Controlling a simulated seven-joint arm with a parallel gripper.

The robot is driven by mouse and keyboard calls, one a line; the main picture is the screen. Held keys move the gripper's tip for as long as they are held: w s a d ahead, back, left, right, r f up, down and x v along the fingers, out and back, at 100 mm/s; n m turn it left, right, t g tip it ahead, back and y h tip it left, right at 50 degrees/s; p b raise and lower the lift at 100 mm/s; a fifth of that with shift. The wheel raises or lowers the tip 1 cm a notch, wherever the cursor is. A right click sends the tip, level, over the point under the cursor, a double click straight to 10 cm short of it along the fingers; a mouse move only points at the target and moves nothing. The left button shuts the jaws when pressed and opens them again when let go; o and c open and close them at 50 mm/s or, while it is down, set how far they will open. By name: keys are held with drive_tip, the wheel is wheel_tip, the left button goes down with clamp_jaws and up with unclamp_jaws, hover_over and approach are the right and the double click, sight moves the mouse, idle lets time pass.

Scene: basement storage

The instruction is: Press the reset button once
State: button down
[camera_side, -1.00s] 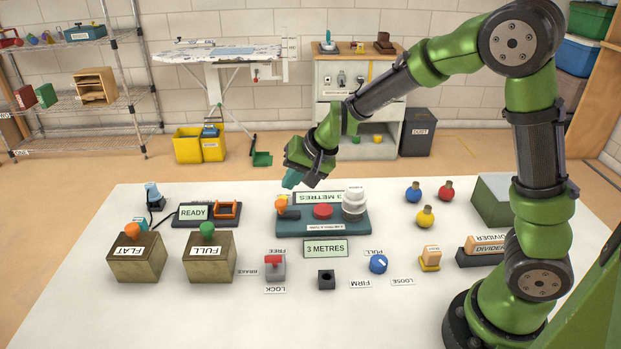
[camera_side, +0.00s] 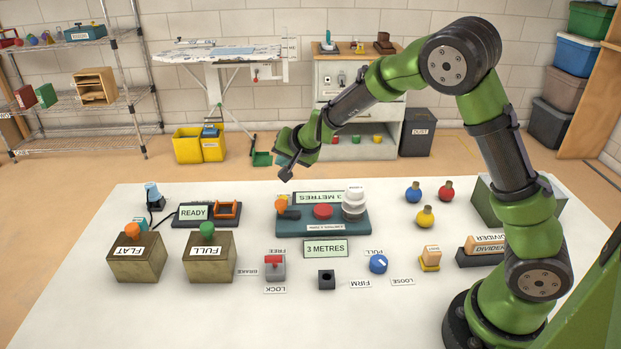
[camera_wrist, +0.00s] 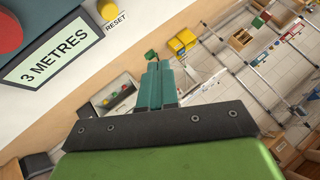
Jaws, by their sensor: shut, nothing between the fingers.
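The reset button is a small yellow round cap (camera_wrist: 108,9) beside a RESET label at the top of the wrist view. It sits past the end of a "3 METRES" display (camera_wrist: 50,45). In the side view I cannot clearly make the button out near the far left corner of the teal console (camera_side: 290,228). My gripper (camera_side: 285,176) hangs above and behind that corner, apart from the console. Its teal fingers (camera_wrist: 156,82) are together and empty in the wrist view. They do not touch the button.
The console carries a red button (camera_side: 323,211), an orange-knobbed lever (camera_side: 281,205) and a stack of white discs (camera_side: 354,203). Two boxes with knobs, FLAT (camera_side: 135,262) and FULL (camera_side: 208,262), stand at left. Coloured bulbs (camera_side: 425,216) stand at right.

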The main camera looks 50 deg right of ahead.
drive_tip(key=shift+f, duration=4.05)
drive_tip(key=shift+f, duration=0.1)
drive_tip(key=shift+f, duration=0.35)
drive_tip(key=shift+f, duration=0.4)
drive_tip(key=shift+r, duration=0.85)
drive_tip(key=shift+r, duration=2.5)
drive_tip(key=shift+r, duration=0.1)
